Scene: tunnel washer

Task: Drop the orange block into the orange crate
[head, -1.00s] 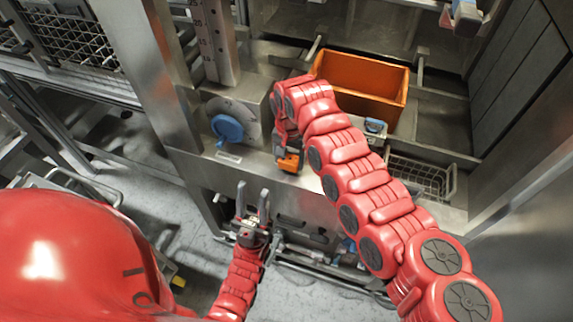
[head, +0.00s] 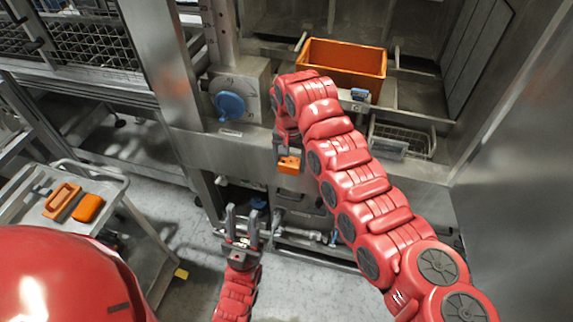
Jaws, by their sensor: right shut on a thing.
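The orange block (head: 289,165) is held in my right gripper (head: 288,156), whose jaws are shut on it. The gripper hangs below the bent red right arm, in front of the steel front panel, lower and to the left of the crate. The orange crate (head: 340,75) is an open box standing in the steel bay at the upper right; only part of its inside shows. My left gripper (head: 241,222) points up at the lower middle of the view. Its two fingers are apart, with nothing between them.
A blue round knob (head: 230,105) is on the panel left of the block. A wire basket (head: 403,139) and a small blue-topped part (head: 360,95) lie right of my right arm. A trolley (head: 50,210) at the left bears two orange items (head: 88,208). Grey floor shows below.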

